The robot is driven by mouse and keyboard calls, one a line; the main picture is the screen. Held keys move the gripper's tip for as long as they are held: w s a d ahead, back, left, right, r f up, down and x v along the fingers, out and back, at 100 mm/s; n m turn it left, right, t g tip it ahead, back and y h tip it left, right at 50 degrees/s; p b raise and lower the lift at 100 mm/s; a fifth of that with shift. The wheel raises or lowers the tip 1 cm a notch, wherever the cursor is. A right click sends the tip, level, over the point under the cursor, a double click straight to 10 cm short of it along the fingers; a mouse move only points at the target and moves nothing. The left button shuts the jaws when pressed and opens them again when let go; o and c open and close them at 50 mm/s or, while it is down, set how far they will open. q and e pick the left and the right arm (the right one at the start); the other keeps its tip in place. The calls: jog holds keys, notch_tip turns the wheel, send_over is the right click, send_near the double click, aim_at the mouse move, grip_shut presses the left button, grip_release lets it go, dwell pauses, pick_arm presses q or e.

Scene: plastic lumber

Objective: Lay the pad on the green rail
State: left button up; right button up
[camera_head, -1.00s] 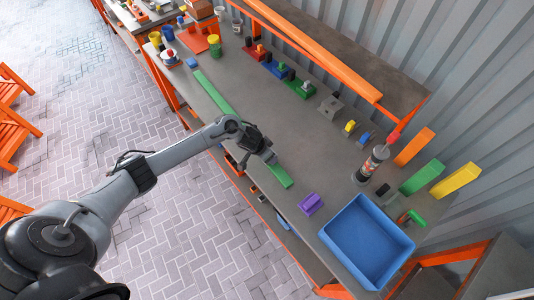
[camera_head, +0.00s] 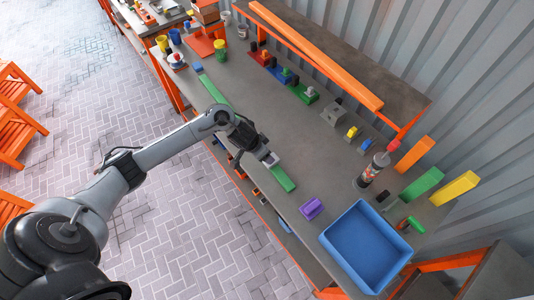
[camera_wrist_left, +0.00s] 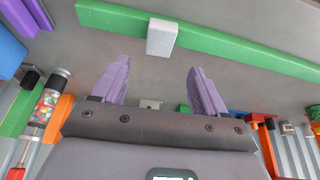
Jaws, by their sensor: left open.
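The green rail (camera_head: 217,97) lies along the front side of the grey workbench; it also crosses the top of the left wrist view (camera_wrist_left: 240,46). A small pale grey-white pad (camera_wrist_left: 162,37) lies on the rail and sticks out past one long edge. In the head view the pad (camera_head: 271,159) shows beside my gripper's tip. My left gripper (camera_wrist_left: 158,70) is open, with nothing between its purple fingers, and is apart from the pad. In the head view my left gripper (camera_head: 262,152) hangs over the rail and hides part of it. My right gripper is not in view.
A purple block (camera_head: 311,209) and a blue tray (camera_head: 325,237) are at the bench's right end. A bottle (camera_head: 371,172) and upright orange, green and yellow boards stand behind. Coloured blocks (camera_head: 304,93) line the back. The bench middle is clear.

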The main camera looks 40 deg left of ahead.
pick_arm(q)
jog(key=s+d+r+m+t, duration=0.1)
jog(key=s+d, duration=0.3)
jog(key=d, duration=0.3)
jog(key=s+d+r+m+t, duration=0.1)
jog(key=s+d+r, duration=0.1)
jog(key=s+d, duration=0.35)
jog(key=s+r+n+g, duration=0.2)
jog(key=s+r+g, duration=0.1)
jog(key=s, duration=1)
jog(key=shift+s+y+p, duration=0.3)
jog(key=shift+s, duration=0.1)
jog(key=shift+r, duration=0.15)
